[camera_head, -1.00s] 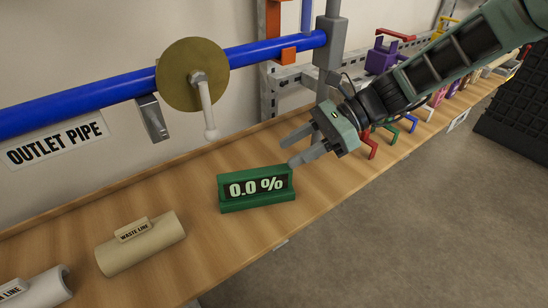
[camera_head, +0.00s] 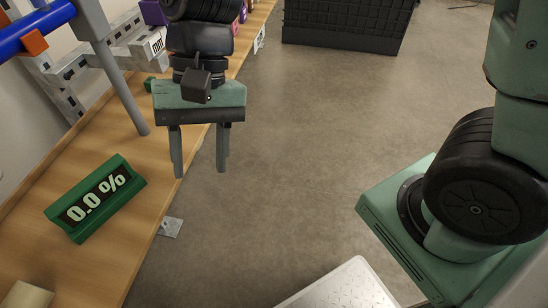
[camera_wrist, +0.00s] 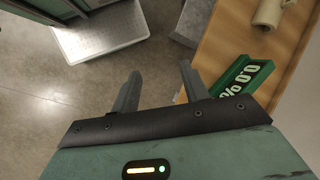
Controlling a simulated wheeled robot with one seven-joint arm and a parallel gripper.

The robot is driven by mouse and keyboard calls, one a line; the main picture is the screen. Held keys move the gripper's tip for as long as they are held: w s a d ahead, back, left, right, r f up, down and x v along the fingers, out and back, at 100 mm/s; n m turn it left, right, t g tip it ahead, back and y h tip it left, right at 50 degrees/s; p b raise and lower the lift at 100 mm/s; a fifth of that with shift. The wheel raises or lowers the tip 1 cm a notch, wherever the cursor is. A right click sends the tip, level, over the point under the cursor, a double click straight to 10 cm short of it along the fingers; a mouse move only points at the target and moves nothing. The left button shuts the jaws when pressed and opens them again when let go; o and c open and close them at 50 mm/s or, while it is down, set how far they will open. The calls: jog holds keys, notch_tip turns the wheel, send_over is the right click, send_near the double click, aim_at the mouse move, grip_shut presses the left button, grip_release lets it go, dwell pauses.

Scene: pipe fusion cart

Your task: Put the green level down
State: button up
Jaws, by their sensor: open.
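The green level (camera_head: 96,199), with a dark display reading 0.0 %, stands on the wooden bench (camera_head: 40,262) near its front edge. The level also shows in the wrist view (camera_wrist: 240,83), at the right and partly behind my gripper. My gripper (camera_head: 199,173) is open, with nothing between its two fingers. In the head view it hangs to the right of the level, at the bench's front edge, apart from the level. In the wrist view its fingers (camera_wrist: 158,85) point over the floor beside the bench.
A beige pipe piece (camera_head: 28,295) lies on the bench at the lower left. A black crate (camera_head: 345,25) stands on the floor at the back.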

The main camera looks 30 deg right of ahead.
jog(key=s+d+n+t+h, duration=0.3)
jog(key=s+d+n, duration=0.3)
jog(key=d+n, duration=0.2)
jog(key=shift+d+f+n+t, duration=0.25)
jog(key=shift+d+n+t, duration=0.05)
jog(key=shift+d+t, duration=0.1)
jog(key=shift+s, duration=0.1)
